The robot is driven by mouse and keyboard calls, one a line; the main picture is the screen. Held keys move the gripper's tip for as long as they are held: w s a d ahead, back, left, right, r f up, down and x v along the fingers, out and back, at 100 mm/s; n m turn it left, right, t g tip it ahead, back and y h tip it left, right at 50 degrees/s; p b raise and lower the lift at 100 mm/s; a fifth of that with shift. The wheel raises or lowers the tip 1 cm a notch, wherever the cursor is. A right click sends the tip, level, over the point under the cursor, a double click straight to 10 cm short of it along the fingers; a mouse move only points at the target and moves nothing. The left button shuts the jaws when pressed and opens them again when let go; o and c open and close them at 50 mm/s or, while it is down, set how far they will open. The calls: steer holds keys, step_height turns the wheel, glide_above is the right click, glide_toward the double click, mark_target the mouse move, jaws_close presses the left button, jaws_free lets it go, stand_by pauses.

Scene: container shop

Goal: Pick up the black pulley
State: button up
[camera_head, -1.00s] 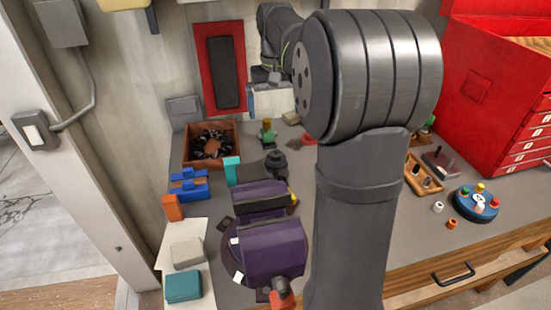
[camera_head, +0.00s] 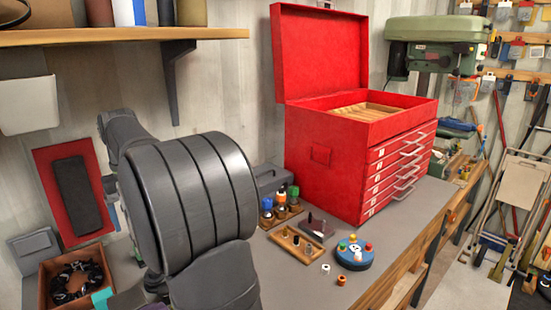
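I cannot make out a black pulley for certain in this view. A coiled black object (camera_head: 76,281) lies in a brown open box (camera_head: 48,296) at the lower left, and I cannot tell what it is. My large grey arm joint covers the middle left of the bench. Whatever lies behind it is hidden. My gripper is not visible, so its opening and anything in it cannot be seen.
A large red tool chest (camera_head: 340,150) with its lid up stands on the grey bench. A wooden tray (camera_head: 296,248) with small pegs, a blue disc (camera_head: 354,258) with coloured knobs and small rings lie before it. A wooden shelf (camera_head: 110,37) hangs above left.

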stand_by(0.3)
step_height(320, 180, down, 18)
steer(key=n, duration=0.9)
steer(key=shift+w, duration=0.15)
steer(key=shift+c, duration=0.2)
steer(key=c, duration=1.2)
